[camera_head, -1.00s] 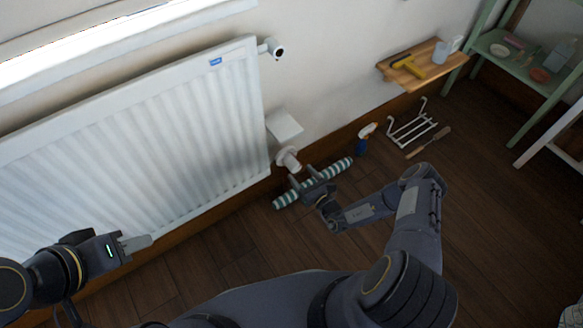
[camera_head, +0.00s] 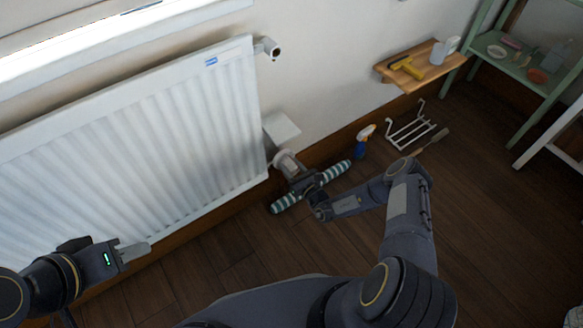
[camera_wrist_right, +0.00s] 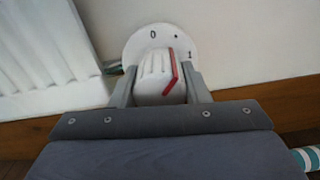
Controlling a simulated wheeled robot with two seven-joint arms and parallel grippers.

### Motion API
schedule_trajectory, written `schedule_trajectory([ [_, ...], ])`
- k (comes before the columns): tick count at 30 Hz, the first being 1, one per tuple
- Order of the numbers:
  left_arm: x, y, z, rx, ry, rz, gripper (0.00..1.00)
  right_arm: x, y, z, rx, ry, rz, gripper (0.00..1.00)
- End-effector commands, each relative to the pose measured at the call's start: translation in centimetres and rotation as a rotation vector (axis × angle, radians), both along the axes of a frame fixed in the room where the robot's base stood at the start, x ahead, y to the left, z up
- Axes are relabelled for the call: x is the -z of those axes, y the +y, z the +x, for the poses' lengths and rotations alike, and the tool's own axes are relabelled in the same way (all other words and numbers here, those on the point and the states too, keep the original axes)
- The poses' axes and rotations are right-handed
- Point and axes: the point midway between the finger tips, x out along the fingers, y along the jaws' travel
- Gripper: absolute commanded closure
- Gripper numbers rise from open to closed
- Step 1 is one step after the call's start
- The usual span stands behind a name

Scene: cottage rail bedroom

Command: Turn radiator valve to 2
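The white radiator (camera_head: 150,135) hangs on the wall at the left. Its valve (camera_head: 284,158) is at the lower right corner in the head view. In the right wrist view the valve knob (camera_wrist_right: 155,75) is white and ribbed with a red pointer, in front of a round dial (camera_wrist_right: 150,38) marked 0, a dot and 1. The pointer's far end lies between the dot and the 1. My right gripper (camera_wrist_right: 158,85) has one finger on each side of the knob; whether both touch it is unclear. My left gripper (camera_head: 135,251) is in front of the radiator, its fingers close together, apparently empty.
A striped roll (camera_head: 336,171) lies on the floor below the valve, behind my right gripper. A spray bottle (camera_head: 362,142), a white rack (camera_head: 411,133) and a wooden shelf with a yellow tool (camera_head: 408,68) are further right. A small white shelf (camera_head: 280,128) is above the valve.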

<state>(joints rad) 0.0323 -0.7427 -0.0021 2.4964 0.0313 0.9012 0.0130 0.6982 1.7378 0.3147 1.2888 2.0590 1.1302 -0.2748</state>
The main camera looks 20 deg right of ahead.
Motion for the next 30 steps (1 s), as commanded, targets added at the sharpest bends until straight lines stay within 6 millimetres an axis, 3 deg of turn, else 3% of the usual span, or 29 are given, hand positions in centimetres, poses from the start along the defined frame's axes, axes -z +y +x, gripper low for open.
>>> schedule_trajectory([
  [14, 0.5, 0.0, 0.0, 0.0, 0.0, 0.0, 0.64, 0.1, 0.0, 0.0, 0.0, 0.03, 0.085, 0.81],
  [30, 2.3, 0.0, 0.0, 0.0, 0.0, 0.0, 0.64, 0.3, -0.1, -0.1, 0.002, 0.192, 0.524, 0.81],
])
